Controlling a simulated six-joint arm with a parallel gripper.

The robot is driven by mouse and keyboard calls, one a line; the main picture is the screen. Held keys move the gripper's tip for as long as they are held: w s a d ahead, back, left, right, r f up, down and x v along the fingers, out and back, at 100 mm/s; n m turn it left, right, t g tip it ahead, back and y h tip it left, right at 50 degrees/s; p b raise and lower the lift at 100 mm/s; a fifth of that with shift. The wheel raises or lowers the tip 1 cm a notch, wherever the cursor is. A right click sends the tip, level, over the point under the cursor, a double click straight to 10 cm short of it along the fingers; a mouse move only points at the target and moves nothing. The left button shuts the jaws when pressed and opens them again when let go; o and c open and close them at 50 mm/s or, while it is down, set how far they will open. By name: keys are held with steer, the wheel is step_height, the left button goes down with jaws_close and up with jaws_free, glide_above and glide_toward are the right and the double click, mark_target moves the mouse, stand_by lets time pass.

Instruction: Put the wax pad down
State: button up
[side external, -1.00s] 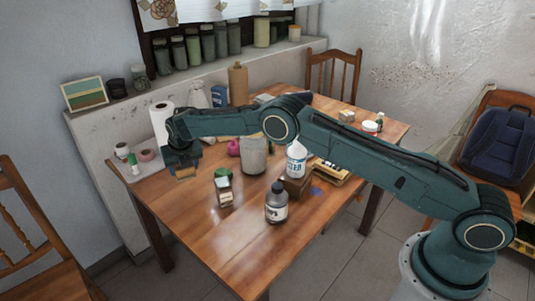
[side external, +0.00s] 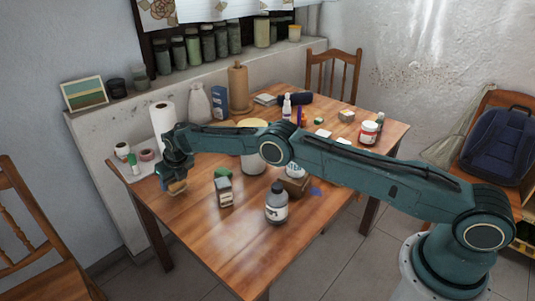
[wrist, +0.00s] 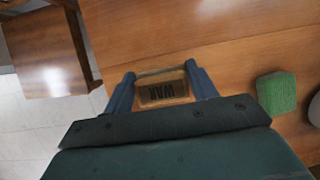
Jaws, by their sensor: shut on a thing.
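The wax pad (wrist: 163,92) is a small tan block with dark "WAX" lettering, seen between the two blue fingers in the wrist view. My gripper (wrist: 162,82) is shut on it, one finger at each side. In the side view my gripper (side external: 175,184) is low over the near left part of the wooden table (side external: 210,240), and the pad (side external: 177,188) shows as a tan piece under it. I cannot tell whether the pad touches the table.
A green block (wrist: 277,92) lies to the right in the wrist view. A paper roll (side external: 162,125) stands behind. The table's near left is clear.

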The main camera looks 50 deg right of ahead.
steer(key=shift+f, duration=0.9)
steer(key=shift+f, duration=0.15)
steer(key=o, duration=1)
steer(key=shift+r, duration=0.25)
steer(key=shift+s+r, duration=0.15)
steer(key=shift+r, duration=0.2)
steer(key=shift+v, duration=5.55)
steer(key=shift+r, duration=0.1)
